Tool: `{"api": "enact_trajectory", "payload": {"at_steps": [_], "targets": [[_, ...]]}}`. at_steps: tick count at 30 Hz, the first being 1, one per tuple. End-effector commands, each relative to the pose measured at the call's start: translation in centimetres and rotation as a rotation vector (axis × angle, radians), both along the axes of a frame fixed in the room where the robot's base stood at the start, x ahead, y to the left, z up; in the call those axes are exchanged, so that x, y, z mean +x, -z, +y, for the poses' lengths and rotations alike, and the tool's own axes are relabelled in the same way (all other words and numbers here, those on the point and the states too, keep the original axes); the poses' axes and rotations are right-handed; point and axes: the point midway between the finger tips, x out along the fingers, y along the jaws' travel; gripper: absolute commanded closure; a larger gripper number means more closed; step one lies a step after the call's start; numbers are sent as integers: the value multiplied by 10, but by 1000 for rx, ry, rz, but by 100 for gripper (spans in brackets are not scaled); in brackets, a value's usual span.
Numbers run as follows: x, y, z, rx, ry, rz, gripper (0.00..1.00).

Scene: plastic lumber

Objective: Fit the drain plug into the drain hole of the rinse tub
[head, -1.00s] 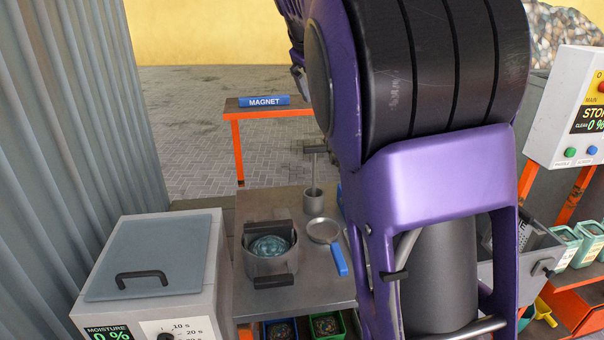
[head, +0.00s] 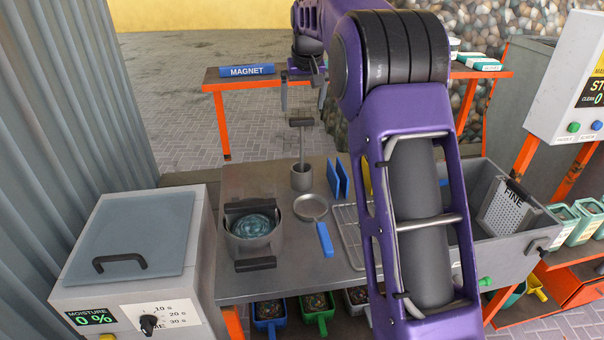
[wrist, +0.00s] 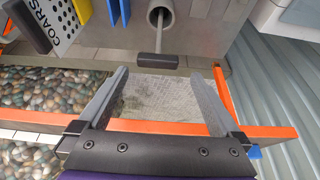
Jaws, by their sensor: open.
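The rinse tub is probably the grey tub (head: 532,246) at right, partly hidden behind my arm; its drain hole does not show. I cannot make out the drain plug for certain; a small green knob-like piece (head: 486,281) shows low at the tub's front. My gripper (head: 303,108) is open and empty, pointing down above the far edge of the steel table. A black-handled rod (head: 301,123) stands upright in a metal cup (head: 303,178) just below it. In the wrist view, the handle (wrist: 160,60) appears beyond the open fingers (wrist: 158,76), apart from them.
A FINE basket (head: 510,207) sits in the tub. A lidded box (head: 134,237) stands left; the orange-framed MAGNET table (head: 290,78) stands behind.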

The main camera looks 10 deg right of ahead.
Motion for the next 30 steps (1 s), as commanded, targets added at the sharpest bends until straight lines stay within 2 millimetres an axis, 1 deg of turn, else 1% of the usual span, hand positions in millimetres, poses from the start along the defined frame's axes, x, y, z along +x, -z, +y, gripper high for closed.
{"api": "enact_trajectory", "payload": {"at_steps": [1,3,11,15,19,22,28,29,30], "targets": [[3,10,0,0,0,4,0],[7,17,0,0,-1,1,0],[16,34,-1,-1,-1,0,0],[27,53,-3,-1,-1,3,0],[33,68,-3,-1,-1,1,0],[35,72,-3,-1,-1,0,0],[35,72,-3,-1,-1,-1,0],[35,72,-3,-1,-1,-1,4],[35,72,-3,-1,-1,-1,11]]}}
